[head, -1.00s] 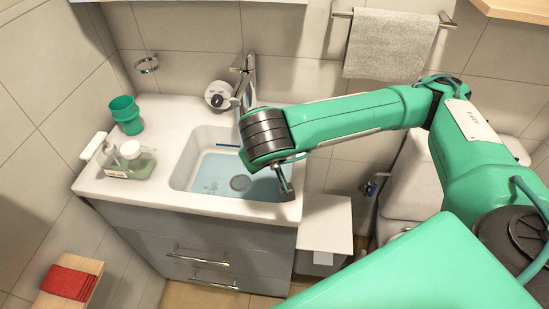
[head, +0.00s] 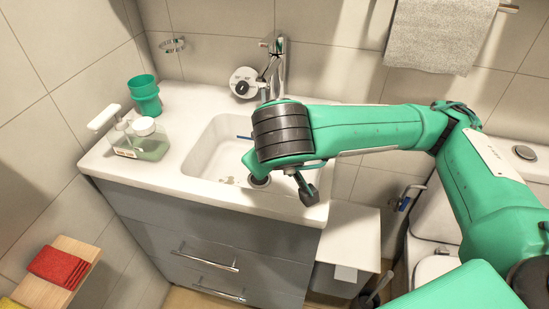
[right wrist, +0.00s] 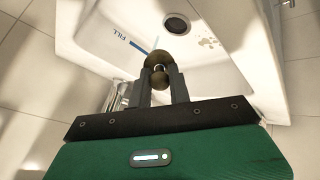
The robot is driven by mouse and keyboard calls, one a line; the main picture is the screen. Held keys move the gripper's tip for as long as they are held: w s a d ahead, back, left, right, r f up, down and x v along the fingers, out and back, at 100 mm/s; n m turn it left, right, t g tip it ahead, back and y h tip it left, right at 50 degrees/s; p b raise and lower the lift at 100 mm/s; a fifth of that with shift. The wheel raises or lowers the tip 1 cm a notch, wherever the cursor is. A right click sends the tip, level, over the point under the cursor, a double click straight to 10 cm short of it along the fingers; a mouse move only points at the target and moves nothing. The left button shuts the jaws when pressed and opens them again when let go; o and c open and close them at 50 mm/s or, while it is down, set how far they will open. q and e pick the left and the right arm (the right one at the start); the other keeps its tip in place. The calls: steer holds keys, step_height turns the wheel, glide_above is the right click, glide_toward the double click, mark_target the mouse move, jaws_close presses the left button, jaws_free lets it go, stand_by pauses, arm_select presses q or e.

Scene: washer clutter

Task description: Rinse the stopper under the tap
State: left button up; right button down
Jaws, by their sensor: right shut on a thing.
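The stopper (right wrist: 158,62), a small rounded brownish piece with a ring-like part, is between the fingertips of my right gripper (right wrist: 160,78) in the right wrist view. The fingers are shut on it and hold it over the basin. In the head view the end of my right arm is over the basin's front right, and the stopper cannot be made out there. The tap (head: 279,65) stands at the back of the sink (head: 205,147); I see no stream from it. The drain (right wrist: 176,23) is open and dark. My left gripper is out of view.
A green cup (head: 145,97) and a clear soap container (head: 150,147) stand on the counter's left. Brownish specks (right wrist: 207,42) lie near the drain. A white-topped bin (head: 350,237) is right of the cabinet. A towel (head: 440,35) hangs behind my arm.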

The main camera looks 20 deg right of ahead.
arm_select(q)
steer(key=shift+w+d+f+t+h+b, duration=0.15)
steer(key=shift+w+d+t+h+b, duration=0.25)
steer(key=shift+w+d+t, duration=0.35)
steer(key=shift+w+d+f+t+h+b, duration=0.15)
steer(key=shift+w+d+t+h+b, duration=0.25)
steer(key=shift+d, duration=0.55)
arm_select(e)
steer(key=w+d+f, duration=0.1)
steer(key=w+d, duration=0.1)
steer(key=w, duration=0.4)
steer(key=w+d+f, duration=0.1)
steer(key=w, duration=0.5)
steer(key=shift+d+f, duration=0.25)
steer(key=shift+d, duration=0.15)
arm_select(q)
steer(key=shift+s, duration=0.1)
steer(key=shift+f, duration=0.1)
arm_select(e)
steer(key=shift+d, duration=0.15)
arm_select(q)
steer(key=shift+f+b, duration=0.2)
steer(key=shift+b, duration=0.2)
arm_select(e)
steer(key=shift+s+d, duration=0.15)
steer(key=shift+d, duration=0.3)
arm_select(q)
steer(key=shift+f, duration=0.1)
arm_select(e)
steer(key=shift+a, duration=0.15)
